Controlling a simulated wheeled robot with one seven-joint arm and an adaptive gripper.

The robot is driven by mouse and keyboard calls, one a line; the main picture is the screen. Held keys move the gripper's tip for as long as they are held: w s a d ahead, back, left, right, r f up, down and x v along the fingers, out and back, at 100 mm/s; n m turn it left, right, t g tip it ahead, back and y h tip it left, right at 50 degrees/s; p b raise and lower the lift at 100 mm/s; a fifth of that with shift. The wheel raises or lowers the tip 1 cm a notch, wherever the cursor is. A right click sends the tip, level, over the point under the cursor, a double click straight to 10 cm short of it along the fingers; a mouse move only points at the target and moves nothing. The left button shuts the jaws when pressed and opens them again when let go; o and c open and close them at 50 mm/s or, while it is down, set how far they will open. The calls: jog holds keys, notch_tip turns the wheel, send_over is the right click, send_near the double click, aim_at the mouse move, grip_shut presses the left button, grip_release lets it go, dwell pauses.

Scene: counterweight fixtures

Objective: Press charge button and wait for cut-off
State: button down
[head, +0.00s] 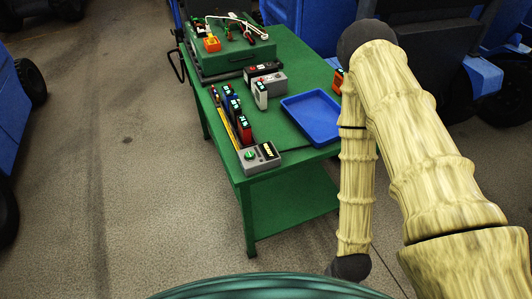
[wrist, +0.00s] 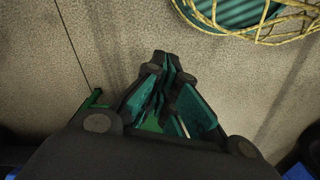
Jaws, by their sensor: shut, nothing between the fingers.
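A grey device (head: 262,165) sits at the near left corner of the green table in the head view. It has a round green button or knob (head: 249,155) and a small lit display (head: 268,152), too small to read surely. Several coloured blocks with lit labels, perhaps batteries, stand in a row behind it, among them a red one (head: 244,129). My gripper (wrist: 166,66) is shut and empty in the wrist view, over the floor and apart from the device. The gripper is not clearly visible in the head view, where my arm hangs right of the table.
A blue tray (head: 312,117) lies on the table's right part. A white-and-grey block (head: 261,96) stands left of it. A green case (head: 230,55) with wires and an orange part is at the back. The green table (head: 277,185) has a lower shelf. Floor is clear to its left.

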notch_tip(320, 180, up, 33)
jog(key=n+t+y+p, duration=0.2)
jog(key=t+y+p, duration=0.3)
jog(key=y+p, duration=0.25)
send_over(252, 152)
jog(key=shift+a+f, duration=0.1)
jog(key=shift+f, duration=0.05)
jog(key=shift+f, duration=0.15)
jog(key=shift+f+b, duration=2.45)
jog(key=shift+f, duration=1.8)
jog(key=shift+f, duration=0.2)
jog(key=shift+f, duration=0.25)
